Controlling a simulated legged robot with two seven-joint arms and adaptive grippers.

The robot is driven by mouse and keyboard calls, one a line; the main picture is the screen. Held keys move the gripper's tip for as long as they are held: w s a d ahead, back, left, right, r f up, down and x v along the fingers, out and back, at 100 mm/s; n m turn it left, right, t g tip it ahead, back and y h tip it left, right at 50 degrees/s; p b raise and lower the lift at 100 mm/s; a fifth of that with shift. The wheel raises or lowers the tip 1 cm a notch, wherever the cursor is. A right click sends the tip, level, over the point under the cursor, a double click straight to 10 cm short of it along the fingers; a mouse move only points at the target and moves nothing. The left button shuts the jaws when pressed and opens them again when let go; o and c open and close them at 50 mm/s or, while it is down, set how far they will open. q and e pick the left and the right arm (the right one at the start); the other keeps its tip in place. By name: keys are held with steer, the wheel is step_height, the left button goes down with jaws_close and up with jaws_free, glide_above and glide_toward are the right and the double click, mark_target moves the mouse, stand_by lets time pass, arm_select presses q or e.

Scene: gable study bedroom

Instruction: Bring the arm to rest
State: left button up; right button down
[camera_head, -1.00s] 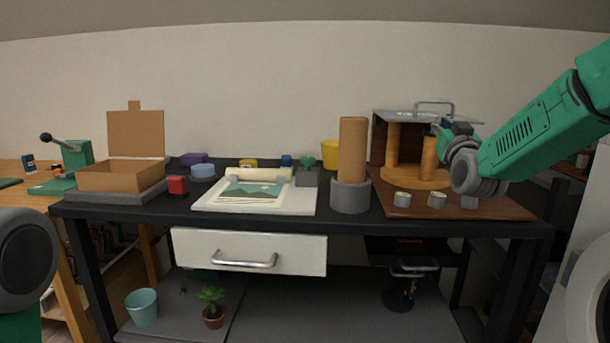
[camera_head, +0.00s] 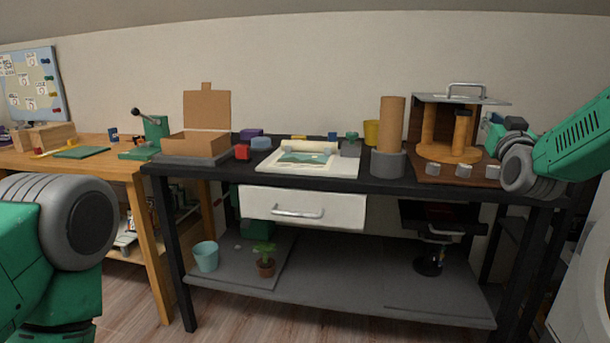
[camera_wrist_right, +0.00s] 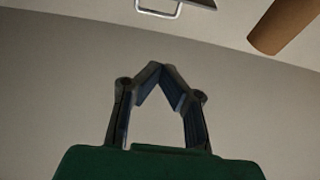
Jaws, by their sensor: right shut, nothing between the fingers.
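My right arm, green with grey joints, comes in from the right in the head view. Its gripper (camera_head: 500,128) is in the air by the right side of the open brown cabinet, over the table's right end. In the right wrist view the two fingers (camera_wrist_right: 160,72) meet at their tips with nothing between them. Behind them is mostly bare wall. Part of my left arm shows at the left edge of the head view; its gripper is out of view.
The brown cabinet (camera_head: 418,121) with a metal-handled lid stands on the black table (camera_head: 300,178). Small grey pieces (camera_head: 463,170) lie before it, and a tall brown cylinder (camera_head: 392,125) stands left.

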steer(key=s+a+f+n+g+y, duration=0.1)
steer(key=s+a+f+g, duration=0.1)
steer(key=f, duration=0.7)
steer(key=s+a+f+g+y, duration=0.1)
steer(key=s+a+f+g, duration=0.15)
steer(key=f, duration=0.55)
steer(key=s+a+f+n+g+y, duration=0.1)
steer(key=a+f, duration=0.1)
steer(key=f, duration=0.7)
steer(key=s+a+f+g+y, duration=0.1)
steer(key=s+a+f+g, duration=0.25)
steer(key=s+f, duration=0.75)
steer(key=s+a+f+g+y, duration=0.1)
steer(key=s+a+f+g, duration=0.25)
steer(key=s+f, duration=0.75)
steer(key=s+f+n+g, duration=0.1)
steer(key=s+f+g, duration=0.25)
steer(key=s, duration=0.95)
steer(key=s+f+g, duration=0.2)
steer(key=s+g, duration=0.2)
steer(key=s, duration=0.8)
arm_select(q)
step_height(320, 180, up, 15)
steer(key=p, duration=1.5)
steer(key=shift+w+a, duration=0.15)
steer(key=shift+a, duration=0.05)
arm_select(e)
step_height(320, 180, up, 15)
steer(key=shift+w+a, duration=0.2)
steer(key=shift+w, duration=0.1)
